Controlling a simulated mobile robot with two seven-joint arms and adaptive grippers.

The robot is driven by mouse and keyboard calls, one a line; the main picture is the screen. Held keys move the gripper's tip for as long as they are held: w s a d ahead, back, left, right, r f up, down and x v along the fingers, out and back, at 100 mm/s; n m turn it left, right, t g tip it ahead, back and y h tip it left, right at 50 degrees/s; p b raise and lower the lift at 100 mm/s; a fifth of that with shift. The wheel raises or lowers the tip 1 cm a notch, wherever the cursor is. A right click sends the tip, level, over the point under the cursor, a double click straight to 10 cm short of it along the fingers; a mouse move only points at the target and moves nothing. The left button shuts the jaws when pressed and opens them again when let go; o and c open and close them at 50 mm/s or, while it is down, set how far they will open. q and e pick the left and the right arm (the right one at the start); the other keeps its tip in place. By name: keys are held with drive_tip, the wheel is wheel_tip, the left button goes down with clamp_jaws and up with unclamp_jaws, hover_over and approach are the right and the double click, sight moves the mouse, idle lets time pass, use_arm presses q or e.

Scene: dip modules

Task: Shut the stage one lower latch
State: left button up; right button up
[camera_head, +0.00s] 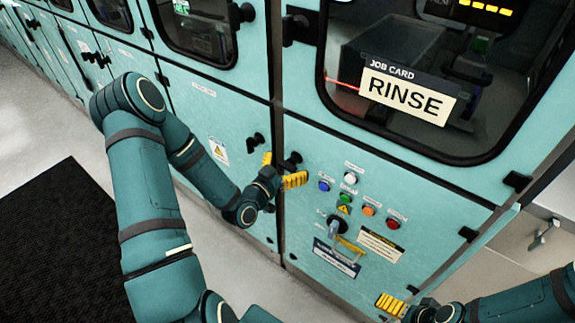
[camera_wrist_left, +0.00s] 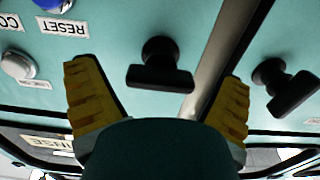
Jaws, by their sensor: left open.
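A black T-shaped latch (camera_head: 292,160) sits on the teal lower button panel, near the seam with the neighbouring panel. In the left wrist view the latch (camera_wrist_left: 160,65) shows between my finger tips, its bar lying across the picture. I cannot tell whether it touches a finger. My left gripper (camera_head: 281,170) is open around it, with one yellow finger on each side; the left wrist view shows the open gripper (camera_wrist_left: 157,76) too. A second black latch (camera_head: 256,143) is on the panel to the left; it shows outside the right finger (camera_wrist_left: 284,88). My right gripper (camera_head: 391,304) is low at the panel's bottom right.
Above is a window door with a RINSE card (camera_head: 407,96) and an upper latch (camera_head: 296,28). A dark mat (camera_head: 68,240) lies on the floor at left.

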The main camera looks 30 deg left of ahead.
use_arm(q)
drive_tip(key=c, duration=1.2)
drive_tip(key=n+b, duration=0.1)
drive_tip(key=n, duration=0.3)
drive_tip(key=shift+a+f, duration=0.1)
drive_tip(key=n+b, duration=0.1)
drive_tip(key=n, duration=0.3)
drive_tip(key=shift+n, duration=0.3)
drive_tip(key=n, duration=0.4)
drive_tip(key=shift+a+n, duration=0.1)
drive_tip(key=shift+n, duration=0.2)
drive_tip(key=shift+f+n+p, duration=0.1)
drive_tip(key=shift+n+p, duration=0.6)
drive_tip(key=shift+n, duration=1.6)
